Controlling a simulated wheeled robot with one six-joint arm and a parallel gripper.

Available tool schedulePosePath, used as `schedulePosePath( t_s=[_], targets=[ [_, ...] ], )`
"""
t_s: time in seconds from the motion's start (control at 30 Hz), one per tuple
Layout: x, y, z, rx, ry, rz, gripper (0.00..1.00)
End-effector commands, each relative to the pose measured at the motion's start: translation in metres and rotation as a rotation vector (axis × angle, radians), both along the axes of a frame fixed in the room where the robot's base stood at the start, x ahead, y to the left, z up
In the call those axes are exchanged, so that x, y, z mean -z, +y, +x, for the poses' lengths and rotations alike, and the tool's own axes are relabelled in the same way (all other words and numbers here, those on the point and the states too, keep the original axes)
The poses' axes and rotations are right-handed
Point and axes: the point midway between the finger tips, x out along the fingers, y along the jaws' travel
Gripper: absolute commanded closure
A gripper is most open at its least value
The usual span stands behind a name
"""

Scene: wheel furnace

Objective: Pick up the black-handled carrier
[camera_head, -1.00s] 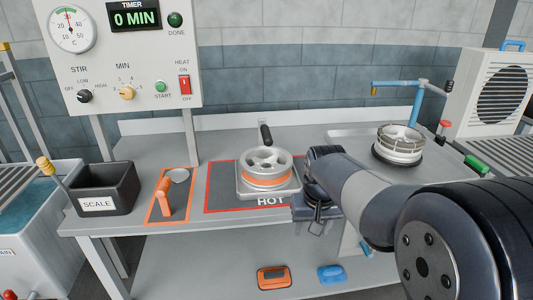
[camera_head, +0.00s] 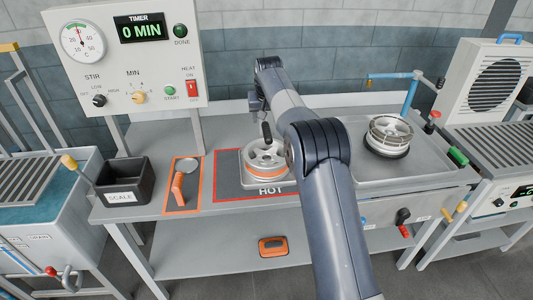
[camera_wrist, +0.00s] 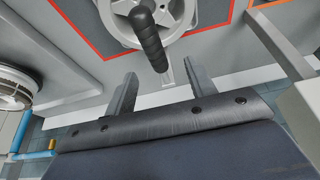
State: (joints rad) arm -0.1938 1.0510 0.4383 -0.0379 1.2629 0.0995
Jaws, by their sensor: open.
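The carrier's black handle (camera_head: 267,132) points up and back from a grey tray (camera_head: 247,180) on the red-edged HOT mat. A silver spoked wheel with an orange band (camera_head: 264,166) sits on the tray. In the wrist view the ribbed black handle (camera_wrist: 148,42) reaches toward the gap between my fingers, with the spoked wheel (camera_wrist: 178,14) behind it. My gripper (camera_wrist: 162,88) is open and empty, with a finger on either side of the handle's line. In the head view my gripper (camera_head: 256,104) is above and behind the handle, partly hidden by my arm.
An orange-handled tool (camera_head: 179,186) lies on an orange-edged mat to the left, beside a black SCALE bin (camera_head: 123,183). A second wheel (camera_head: 388,136) stands at right below a blue tap (camera_head: 409,96). The control panel (camera_head: 123,65) rises at back left.

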Motion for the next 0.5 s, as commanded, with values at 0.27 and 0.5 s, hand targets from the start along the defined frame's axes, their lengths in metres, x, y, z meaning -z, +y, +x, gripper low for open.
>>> schedulePosePath(
  t_s=[0.27, 0.5],
  targets=[
    [0.037, 0.001, 0.016, 0.0, 0.001, 0.0, 0.47],
    [0.053, 0.0, 0.023, 0.0, 0.0, 0.0, 0.47]
  ],
)
